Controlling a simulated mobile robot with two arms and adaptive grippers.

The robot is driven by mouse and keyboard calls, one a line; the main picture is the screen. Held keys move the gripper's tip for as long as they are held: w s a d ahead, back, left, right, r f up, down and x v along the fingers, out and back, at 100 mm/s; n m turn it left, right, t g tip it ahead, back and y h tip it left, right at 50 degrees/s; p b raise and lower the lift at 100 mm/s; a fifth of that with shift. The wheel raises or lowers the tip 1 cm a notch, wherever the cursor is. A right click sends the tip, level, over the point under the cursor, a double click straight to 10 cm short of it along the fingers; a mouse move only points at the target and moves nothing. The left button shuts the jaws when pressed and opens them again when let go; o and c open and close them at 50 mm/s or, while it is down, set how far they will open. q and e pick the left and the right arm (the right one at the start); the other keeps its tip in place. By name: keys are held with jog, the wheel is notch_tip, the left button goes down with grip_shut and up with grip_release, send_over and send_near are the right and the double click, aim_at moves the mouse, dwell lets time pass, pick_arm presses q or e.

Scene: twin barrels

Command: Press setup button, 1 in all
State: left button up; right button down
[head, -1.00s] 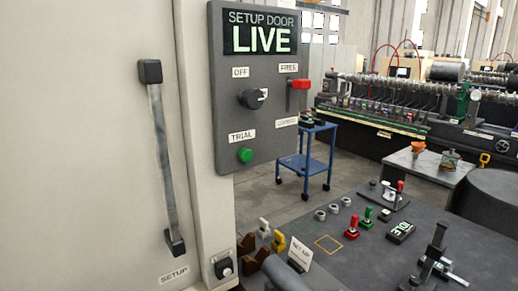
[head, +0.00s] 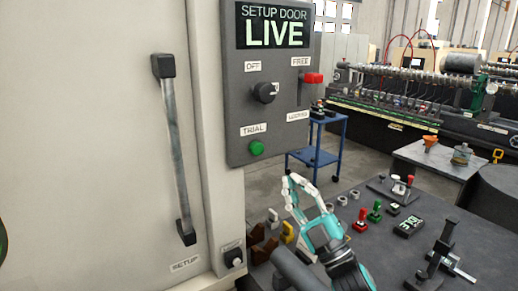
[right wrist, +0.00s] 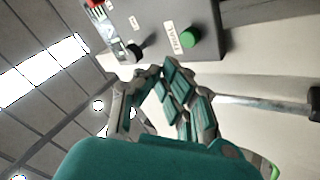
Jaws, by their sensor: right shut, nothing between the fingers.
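The grey SETUP DOOR panel (head: 232,90) stands upright at the centre of the head view, and its display (head: 275,27) reads LIVE. A green round button (head: 256,148) sits low on it beside a TRIAL label; it also shows in the right wrist view (right wrist: 187,37). Above are a black knob (head: 265,92) under an OFF label and a red-handled switch (head: 312,78) between FREE and a lower label. My teal right gripper (head: 290,183) is shut and empty, below and right of the green button, apart from it. It also shows in the right wrist view (right wrist: 152,76). My left gripper is not in view.
A door with a long handle (head: 174,150) and SETUP label is at left. A small dark button (head: 234,257) is low on the frame. The dark bench (head: 385,265) at right carries coloured levers and clamps. A blue cart (head: 340,150) stands behind.

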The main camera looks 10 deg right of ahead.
aim_at(257, 149)
jog(key=r+n+y, duration=0.1)
jog(key=s+r+n+y, duration=0.1)
jog(key=y, duration=0.1)
jog(key=a+r+n+g+y, duration=0.1)
jog(key=shift+s+r+n, duration=0.15)
jog(key=shift+s+n, duration=0.1)
jog(key=shift+n, duration=0.05)
jog(key=shift+w, duration=0.15)
jog(key=w+a+b, duration=0.1)
jog(key=w+a, duration=0.2)
jog(key=w, duration=0.5)
jog(key=shift+b, duration=0.3)
jog(key=shift+w, duration=0.15)
dwell(0.9)
jog(key=shift+w+a, duration=0.15)
jog(key=shift+w, duration=0.15)
